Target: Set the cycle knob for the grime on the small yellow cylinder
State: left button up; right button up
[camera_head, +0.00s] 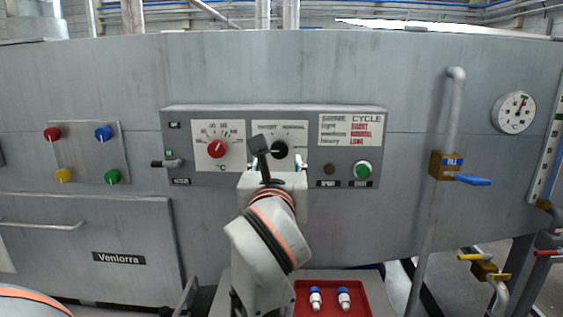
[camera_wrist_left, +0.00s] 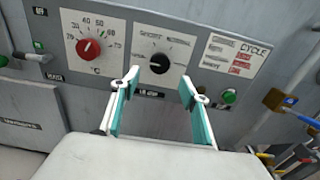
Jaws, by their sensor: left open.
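The black cycle knob (camera_head: 279,150) sits on a white dial plate marked SHORT and NORMAL in the panel. In the left wrist view the knob (camera_wrist_left: 159,63) shows whole, with a pale mark toward its left side. My left gripper (camera_head: 276,163) is open before it; in the left wrist view its fingertips (camera_wrist_left: 159,82) stand either side of and just below the knob, seemingly apart from it. A grime-to-cycle chart (camera_head: 351,130) pairs light with SHORT, medium with NORMAL and heavy with LONG. I see no small yellow cylinder. My right gripper is out of view.
A red temperature knob (camera_head: 216,149) is left of the cycle knob. A green button (camera_head: 363,169) and a dark lamp (camera_head: 329,169) are to the right. A red tray (camera_head: 367,300) below holds two blue-capped white bottles. A blue-handled valve (camera_head: 472,180) is at right.

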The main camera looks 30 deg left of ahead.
aim_at(279, 152)
pick_arm(q)
jog(key=x, duration=0.7)
jog(key=shift+w+a, duration=0.15)
jog(key=shift+a, duration=0.05)
jog(key=c, duration=1.1)
